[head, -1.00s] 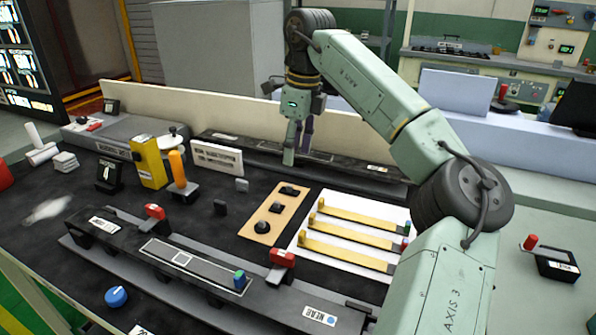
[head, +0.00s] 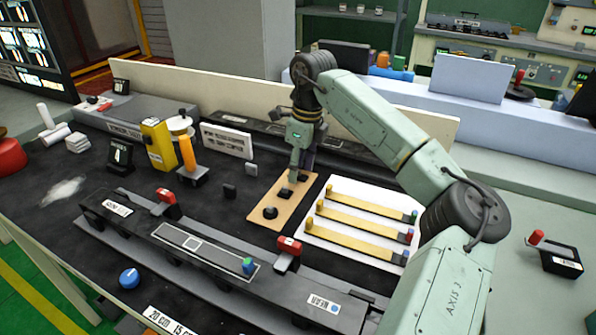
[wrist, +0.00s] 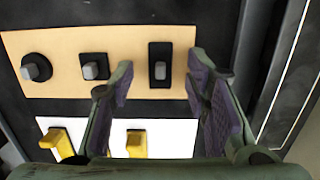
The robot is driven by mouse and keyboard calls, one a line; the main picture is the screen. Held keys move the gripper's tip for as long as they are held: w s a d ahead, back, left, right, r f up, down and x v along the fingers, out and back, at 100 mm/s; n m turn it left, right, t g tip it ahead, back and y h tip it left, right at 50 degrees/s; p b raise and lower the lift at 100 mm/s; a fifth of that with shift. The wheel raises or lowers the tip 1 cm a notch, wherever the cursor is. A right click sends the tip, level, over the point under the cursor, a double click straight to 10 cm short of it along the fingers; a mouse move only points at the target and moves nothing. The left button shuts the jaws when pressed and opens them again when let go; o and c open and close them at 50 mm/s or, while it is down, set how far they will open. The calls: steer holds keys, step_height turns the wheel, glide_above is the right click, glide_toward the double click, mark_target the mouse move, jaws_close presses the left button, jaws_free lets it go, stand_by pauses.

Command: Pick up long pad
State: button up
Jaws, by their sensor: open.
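The long pad (wrist: 160,52) is a black upright rectangle with a grey grip block, at the right end of a tan board (wrist: 125,42) in the wrist view. A square pad (wrist: 95,58) and a round pad (wrist: 36,60) sit to its left. My gripper (wrist: 160,72) is open and empty, with its fingertips appearing either side of the long pad. I cannot tell the remaining height. In the head view my gripper (head: 293,178) is over the far end of the tan board (head: 258,222) and partly hides the long pad (head: 302,177).
A white panel (head: 345,243) with several yellow strips lies right of the board. A long dark fixture (head: 210,250) with red clamps is in front. A dark rail (head: 350,152) and a low cream wall (head: 240,100) stand behind.

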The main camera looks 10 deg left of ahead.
steer(key=shift+f, duration=0.2)
steer(key=shift+c, duration=0.5)
steer(key=c, duration=0.7)
steer(key=shift+r, duration=0.1)
